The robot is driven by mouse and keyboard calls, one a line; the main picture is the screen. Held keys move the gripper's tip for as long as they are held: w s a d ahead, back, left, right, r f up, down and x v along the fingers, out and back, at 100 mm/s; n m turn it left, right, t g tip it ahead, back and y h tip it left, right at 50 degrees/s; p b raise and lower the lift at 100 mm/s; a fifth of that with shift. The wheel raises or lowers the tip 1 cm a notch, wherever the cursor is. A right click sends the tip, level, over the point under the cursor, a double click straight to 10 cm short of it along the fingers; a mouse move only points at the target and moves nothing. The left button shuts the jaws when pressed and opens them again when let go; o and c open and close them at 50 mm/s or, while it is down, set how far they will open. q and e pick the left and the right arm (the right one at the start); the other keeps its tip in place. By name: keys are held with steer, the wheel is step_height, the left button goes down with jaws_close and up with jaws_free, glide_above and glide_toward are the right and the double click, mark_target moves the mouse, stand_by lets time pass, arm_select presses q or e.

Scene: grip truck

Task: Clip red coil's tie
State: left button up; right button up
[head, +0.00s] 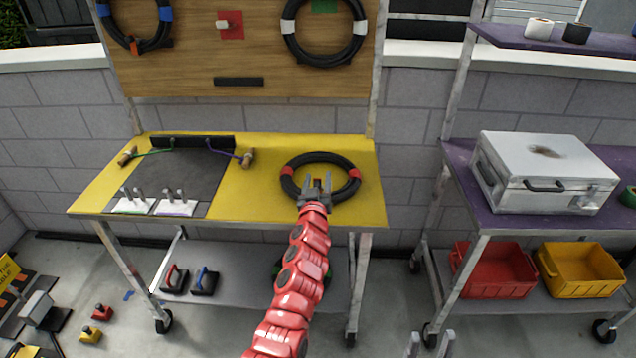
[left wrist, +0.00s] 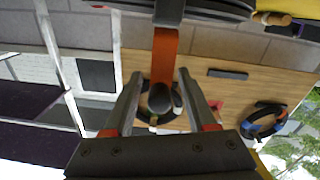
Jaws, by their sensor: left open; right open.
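The red coil (head: 319,157), a black ring with red bands on its left and right, lies on the yellow tabletop. My left gripper (head: 318,183) is at its near edge, jaws open. In the left wrist view, an orange-red tie (left wrist: 165,58) with a dark rounded end (left wrist: 160,98) shows between the spread fingers (left wrist: 160,76); the fingers appear apart from it. Part of the coil (left wrist: 205,8) crosses the top of that view. In the head view the gripper mostly hides the tie. Only the fingertips of my right gripper (head: 430,343) show, at the bottom edge, open and empty.
A wooden board (head: 240,60) behind the yellow table (head: 262,205) holds a blue-banded coil (head: 140,45) and a white-banded coil (head: 324,60). A dark mat (head: 185,180) lies left. A silver case (head: 545,172) sits on the purple shelf at right, above red (head: 493,285) and yellow (head: 582,285) bins.

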arm_select(q)
jaws_close()
stand_by(0.3)
stand_by(1.1)
